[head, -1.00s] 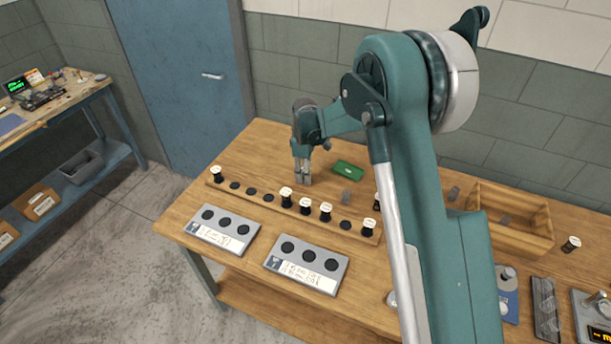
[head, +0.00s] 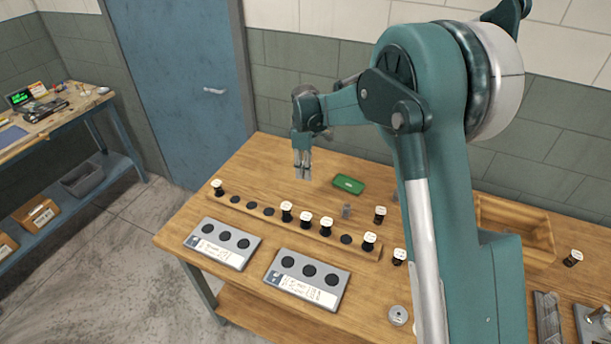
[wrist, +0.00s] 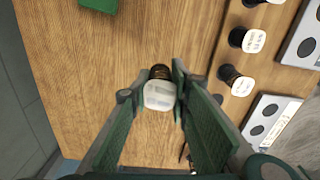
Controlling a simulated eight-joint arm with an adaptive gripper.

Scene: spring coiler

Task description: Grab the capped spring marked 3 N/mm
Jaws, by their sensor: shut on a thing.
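My gripper (head: 303,175) is above the back of the wooden table, behind the spring rack. In the wrist view its fingers (wrist: 152,98) are shut on a capped spring (wrist: 159,97) with a pale cap and a dark body. The writing on this cap is too blurred to read. In the head view the held spring cannot be made out between the fingers. Other white-capped springs stand in the wooden rack (head: 257,207): one at the left end (head: 217,187), several at the middle and right (head: 305,221). Their markings are too small to read.
Two grey trays with dark round spots, left (head: 222,243) and right (head: 307,280), lie before the rack. Capped springs (head: 380,215) stand loose to the right, near a wooden box (head: 515,232).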

